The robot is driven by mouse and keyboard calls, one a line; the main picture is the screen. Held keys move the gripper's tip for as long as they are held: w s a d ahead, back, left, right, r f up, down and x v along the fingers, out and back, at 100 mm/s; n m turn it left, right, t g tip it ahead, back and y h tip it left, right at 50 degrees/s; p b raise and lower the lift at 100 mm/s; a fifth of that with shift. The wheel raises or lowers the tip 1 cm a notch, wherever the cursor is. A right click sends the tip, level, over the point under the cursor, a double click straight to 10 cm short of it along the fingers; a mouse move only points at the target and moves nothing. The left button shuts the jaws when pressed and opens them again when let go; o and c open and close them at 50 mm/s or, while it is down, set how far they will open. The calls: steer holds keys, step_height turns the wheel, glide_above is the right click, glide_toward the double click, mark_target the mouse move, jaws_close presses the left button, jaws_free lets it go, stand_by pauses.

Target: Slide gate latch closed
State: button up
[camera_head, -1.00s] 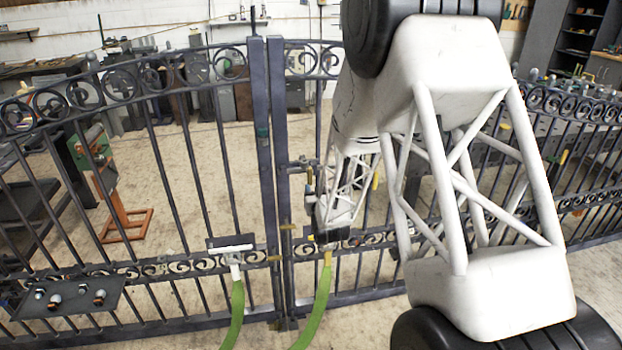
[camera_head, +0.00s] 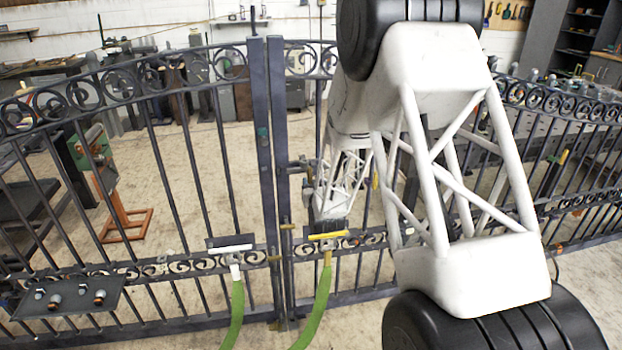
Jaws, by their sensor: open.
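The dark metal scroll gate (camera_head: 262,140) stands across the view, with two upright posts close together at its middle. Dark latch-like hardware (camera_head: 300,164) with small yellow parts sits on the right post; I cannot tell which part slides or how far it is across. My gripper (camera_head: 331,226), at the end of my white lattice arm, is open, small and dark, right of the posts. Its fingers are hard to make out. It appears just above a yellow crosspiece (camera_head: 328,236) on a green curved stem; I cannot tell whether they touch.
A similar green stem with a white crosspiece (camera_head: 235,248) is left of the posts. A dark tray (camera_head: 70,297) with several small metal parts is at the lower left. An orange stand (camera_head: 126,225) is behind the gate. My arm hides much of the right gate.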

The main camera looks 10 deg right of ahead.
mark_target(310, 176)
steer(key=shift+w, duration=1.9)
jaws_close()
